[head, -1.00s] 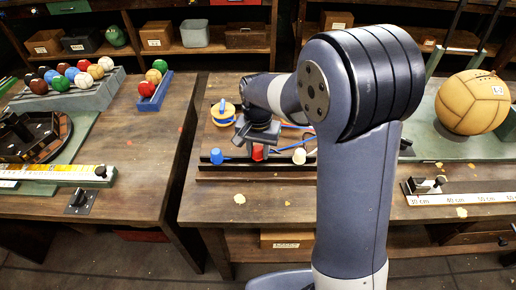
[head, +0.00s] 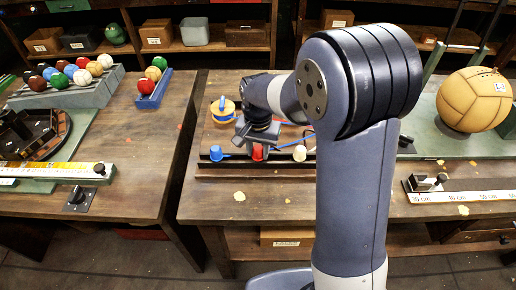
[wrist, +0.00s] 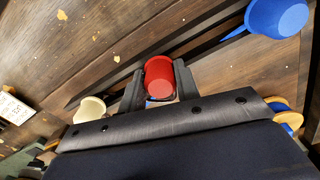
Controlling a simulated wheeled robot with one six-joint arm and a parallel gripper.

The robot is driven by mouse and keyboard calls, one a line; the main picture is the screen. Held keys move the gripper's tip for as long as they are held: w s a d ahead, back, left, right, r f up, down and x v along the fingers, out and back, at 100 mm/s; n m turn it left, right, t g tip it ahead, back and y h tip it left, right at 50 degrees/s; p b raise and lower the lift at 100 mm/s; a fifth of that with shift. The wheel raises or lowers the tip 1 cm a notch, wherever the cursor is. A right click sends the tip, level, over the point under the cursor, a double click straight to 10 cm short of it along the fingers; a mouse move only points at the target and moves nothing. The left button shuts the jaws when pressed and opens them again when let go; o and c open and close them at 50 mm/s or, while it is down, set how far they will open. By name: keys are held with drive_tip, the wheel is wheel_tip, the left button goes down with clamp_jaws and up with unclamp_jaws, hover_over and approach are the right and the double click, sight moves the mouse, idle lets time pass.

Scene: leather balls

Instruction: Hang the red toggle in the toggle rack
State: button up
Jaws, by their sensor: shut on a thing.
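The red toggle (wrist: 159,77) sits between the two fingers of my gripper (wrist: 160,90) in the wrist view, and the fingers are shut on it. In the head view the red toggle (head: 257,152) shows just under my gripper (head: 258,142), between the blue toggle (head: 216,153) and the white toggle (head: 300,153). These lie along a dark rack-like strip (head: 230,172) on the right-hand table. The wrist view also shows the blue toggle (wrist: 278,17) at upper right and the white toggle (wrist: 90,108) at lower left. I cannot tell whether the red toggle touches the strip.
A yellow spool (head: 223,110) with blue parts stands behind the strip. A large tan leather ball (head: 474,100) rests at the right, with a measuring scale (head: 465,196) in front. The left table holds a rack of coloured balls (head: 85,92). A gap separates the two tables.

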sight(258, 148)
drive_tip(key=o, duration=1)
wheel_tip(258, 148, up, 11)
drive_tip(key=shift+f, duration=0.2)
wheel_tip(258, 148, down, 10)
drive_tip(key=shift+f, duration=0.15)
drive_tip(key=shift+r+p, duration=0.4)
drive_tip(key=shift+r, duration=0.05)
drive_tip(key=shift+f, duration=0.1)
